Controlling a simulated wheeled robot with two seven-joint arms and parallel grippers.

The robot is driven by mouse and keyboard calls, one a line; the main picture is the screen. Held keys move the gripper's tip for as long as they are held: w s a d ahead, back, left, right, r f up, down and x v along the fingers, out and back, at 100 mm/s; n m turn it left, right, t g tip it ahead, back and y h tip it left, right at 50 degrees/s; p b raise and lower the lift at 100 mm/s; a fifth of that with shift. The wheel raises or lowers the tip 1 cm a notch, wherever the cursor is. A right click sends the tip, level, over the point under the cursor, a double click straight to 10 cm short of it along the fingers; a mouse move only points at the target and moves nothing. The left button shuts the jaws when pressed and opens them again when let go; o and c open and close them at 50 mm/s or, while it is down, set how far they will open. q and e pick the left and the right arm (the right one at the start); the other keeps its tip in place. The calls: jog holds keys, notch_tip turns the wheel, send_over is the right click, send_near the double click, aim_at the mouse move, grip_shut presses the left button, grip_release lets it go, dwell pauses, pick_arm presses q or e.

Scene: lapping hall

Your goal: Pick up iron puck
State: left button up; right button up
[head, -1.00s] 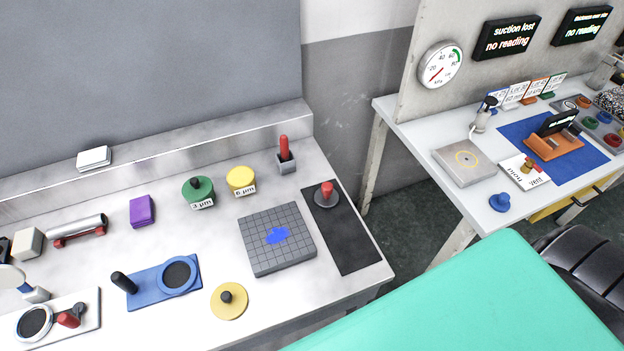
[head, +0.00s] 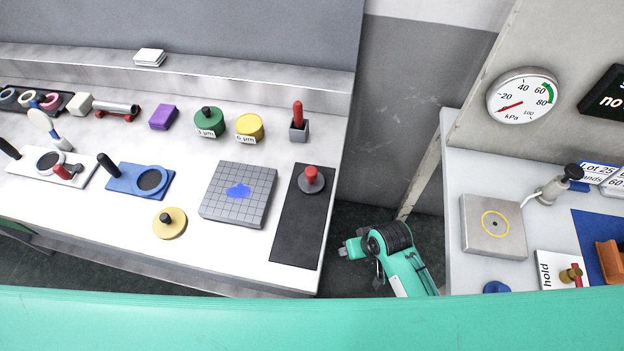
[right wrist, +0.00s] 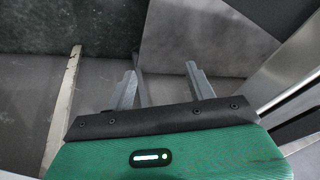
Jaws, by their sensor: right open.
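A grey metal disc with a red knob (head: 312,182), which looks like the iron puck, sits on the back part of a black mat (head: 297,232) at the right end of the left bench. My right gripper (right wrist: 161,84) is open in the right wrist view, with nothing between its two grey fingers. In the head view, my teal right arm shows in the gap between the benches, in front of and to the right of the mat, apart from the puck. The puck is not seen in the right wrist view. My left gripper is out of view.
A gridded grey plate (head: 239,195) with a blue smear lies left of the mat. A yellow disc with a black knob (head: 170,223) is near the front edge. A red-handled tool stands in a grey holder (head: 299,130) behind the mat. The second bench (head: 460,170) stands right.

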jog(key=a+r+n+y, duration=0.1)
jog(key=a+r, duration=0.2)
jog(key=r, duration=0.8)
notch_tip(320, 180, up, 13)
jog(key=n+g+h, duration=0.3)
jog(key=h, duration=0.1)
send_over(311, 170)
notch_tip(311, 170, down, 8)
jog(key=shift+s+a+p, duration=0.1)
jog(key=shift+s+p, duration=0.05)
jog(key=shift+p, duration=0.35)
jog(key=shift+f+p, duration=0.35)
jog(key=shift+f, duration=0.2)
notch_tip(311, 170, down, 4)
jog(key=shift+f+p, duration=0.2)
jog(key=shift+p, duration=0.3)
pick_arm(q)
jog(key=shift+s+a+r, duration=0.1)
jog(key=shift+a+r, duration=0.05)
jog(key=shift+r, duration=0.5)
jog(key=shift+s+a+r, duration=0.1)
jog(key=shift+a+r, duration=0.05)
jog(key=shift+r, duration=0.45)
pick_arm(e)
jog(key=shift+c, duration=0.4)
